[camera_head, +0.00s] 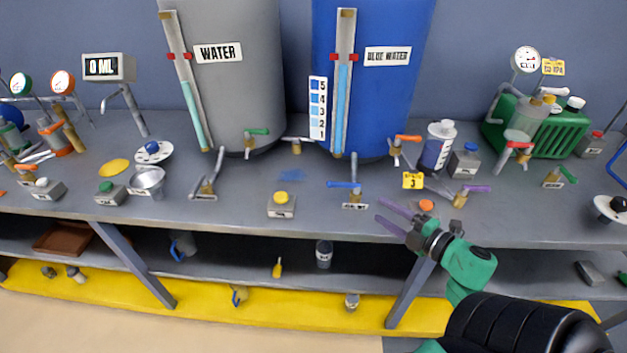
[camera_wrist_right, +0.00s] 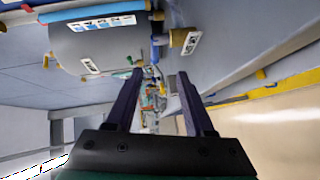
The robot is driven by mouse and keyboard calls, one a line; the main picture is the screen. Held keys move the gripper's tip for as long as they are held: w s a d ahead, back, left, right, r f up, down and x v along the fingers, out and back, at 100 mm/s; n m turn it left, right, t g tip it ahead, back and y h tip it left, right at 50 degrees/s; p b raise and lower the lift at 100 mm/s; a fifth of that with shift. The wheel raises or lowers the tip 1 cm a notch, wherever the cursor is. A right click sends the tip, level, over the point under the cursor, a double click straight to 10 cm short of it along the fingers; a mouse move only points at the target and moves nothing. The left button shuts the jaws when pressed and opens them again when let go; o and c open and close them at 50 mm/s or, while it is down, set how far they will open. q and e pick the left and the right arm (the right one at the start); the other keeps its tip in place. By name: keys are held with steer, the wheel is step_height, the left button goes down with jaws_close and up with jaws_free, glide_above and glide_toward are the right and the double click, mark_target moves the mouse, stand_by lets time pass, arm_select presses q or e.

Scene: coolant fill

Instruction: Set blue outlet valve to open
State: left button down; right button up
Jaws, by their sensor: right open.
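The blue outlet valve (camera_head: 343,184) has a flat blue lever pointing left, on a short metal pipe below the blue water tank (camera_head: 385,100). A small label lies in front of it. My right gripper (camera_head: 379,211) has purple fingers, which are open and empty. They are to the right of the blue lever and a little in front of it, apart from it. In the right wrist view the open fingers (camera_wrist_right: 156,82) frame the bench fittings beyond. A small blue part that looks like the lever (camera_wrist_right: 154,53) shows ahead of them. My left gripper is not in view.
An orange-handled valve (camera_head: 407,138) sits behind to the right, and a purple-handled valve (camera_head: 474,189) stands right of my gripper. An orange button (camera_head: 426,205) and a yellow number tag (camera_head: 413,181) are close by. A yellow-button box (camera_head: 281,203) stands left of the blue valve.

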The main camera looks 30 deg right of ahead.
mark_target(340, 187)
steer(key=w+a, duration=0.1)
steer(key=w, duration=0.1)
steer(key=shift+w+a+r+n+y, duration=0.3)
steer(key=shift+w+a+r+n, duration=0.05)
steer(key=shift+w+r+n, duration=0.05)
steer(key=x, duration=0.3)
steer(key=p+x, duration=0.1)
steer(key=x, duration=0.2)
steer(key=shift+w+d+r, duration=0.1)
steer(key=shift+w+d, duration=0.1)
steer(key=shift+w, duration=0.25)
steer(key=x, duration=0.6)
steer(key=shift+w+a, duration=0.1)
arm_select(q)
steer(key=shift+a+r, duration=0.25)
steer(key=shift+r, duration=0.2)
arm_select(e)
jaws_close()
